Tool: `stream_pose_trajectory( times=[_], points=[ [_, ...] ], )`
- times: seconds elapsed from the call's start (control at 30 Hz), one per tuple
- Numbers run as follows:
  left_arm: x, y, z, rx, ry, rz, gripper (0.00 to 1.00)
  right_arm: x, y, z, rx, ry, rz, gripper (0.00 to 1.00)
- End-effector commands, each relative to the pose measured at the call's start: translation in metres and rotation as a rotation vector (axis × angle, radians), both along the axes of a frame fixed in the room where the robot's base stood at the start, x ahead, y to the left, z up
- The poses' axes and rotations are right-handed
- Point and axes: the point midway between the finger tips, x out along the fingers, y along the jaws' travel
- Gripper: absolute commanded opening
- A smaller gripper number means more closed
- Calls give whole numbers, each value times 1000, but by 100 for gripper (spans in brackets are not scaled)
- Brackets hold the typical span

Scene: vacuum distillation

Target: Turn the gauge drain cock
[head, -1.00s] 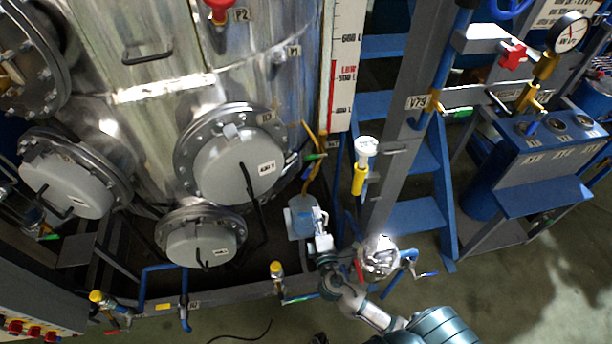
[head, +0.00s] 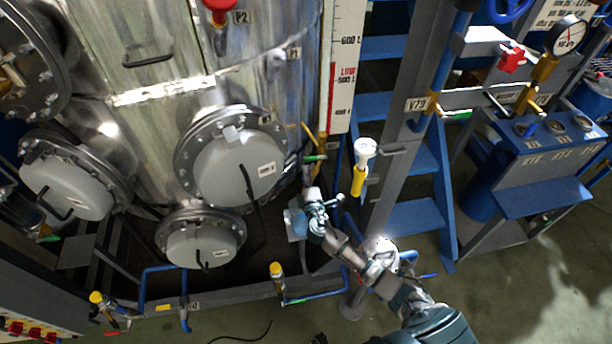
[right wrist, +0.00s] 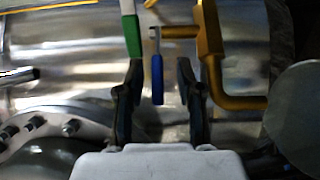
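In the right wrist view a small blue lever (right wrist: 157,78) hangs from a brass fitting (right wrist: 180,32) on a bent brass pipe (right wrist: 212,60). A green and white handle or tag (right wrist: 131,32) is just left of it. My right gripper (right wrist: 159,75) is open. The blue lever shows in the gap between its fingers, with space on both sides; I cannot tell its depth. In the head view my right gripper (head: 316,202) is low beside the tank, below a green-handled cock (head: 314,158) on yellow piping under the level scale (head: 342,75). My left gripper is not in view.
The metal tank (head: 150,110) with bolted round covers (head: 235,165) stands to the left. A blue stair (head: 415,215) and a yellow and white valve (head: 361,165) are right of the gripper. A blue gauge console (head: 545,165) stands further right, with open floor below.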

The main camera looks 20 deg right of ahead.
Motion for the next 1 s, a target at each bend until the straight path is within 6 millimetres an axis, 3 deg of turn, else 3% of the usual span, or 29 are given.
stream_pose_trajectory(
  times=[0.3, 0.43, 0.47, 0.8, 1.0],
  points=[
    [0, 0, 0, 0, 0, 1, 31, 3, 0, 0, 0, 0, 1, 36],
    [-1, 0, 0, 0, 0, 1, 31, 3, 0, 0, 0, 0, 1, 4],
    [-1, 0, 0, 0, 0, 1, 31, 3, 0, 0, 0, 1, 1, 0],
    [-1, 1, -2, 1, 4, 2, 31, 4, 2, -3, 3, 1, -22, 0],
    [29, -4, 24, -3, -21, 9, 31, 12, 7, -7, 7, 2, -186, 0]
  ],
)
